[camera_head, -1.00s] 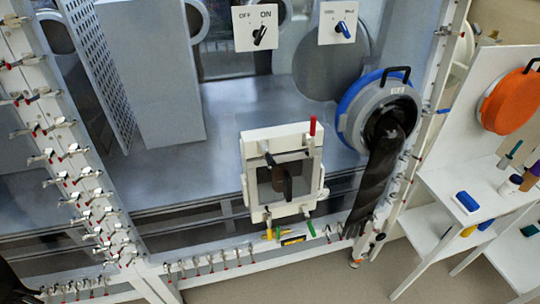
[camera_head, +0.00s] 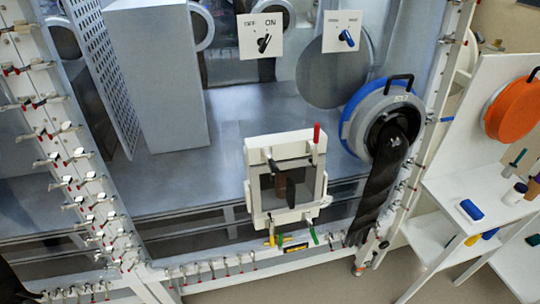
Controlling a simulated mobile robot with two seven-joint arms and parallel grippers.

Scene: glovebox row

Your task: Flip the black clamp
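A small white-framed hatch (camera_head: 254,205) with a dark window stands at the centre front of the glovebox. What looks like the black clamp (camera_head: 269,158) is at the hatch's upper left, its lever hard to make out against the dark window. A red-handled clamp (camera_head: 317,133) stands upright at the upper right. A yellow-handled clamp (camera_head: 271,240) and a green-handled clamp (camera_head: 313,236) hang along the lower edge.
An OFF/ON switch plate (camera_head: 260,34) and a blue-knob plate (camera_head: 342,32) are above. A black glove sleeve (camera_head: 379,195) hangs from the blue-ringed port (camera_head: 353,125) right of the hatch. Rows of small metal clamps line the left post (camera_head: 75,170). White shelves (camera_head: 470,190) stand at right.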

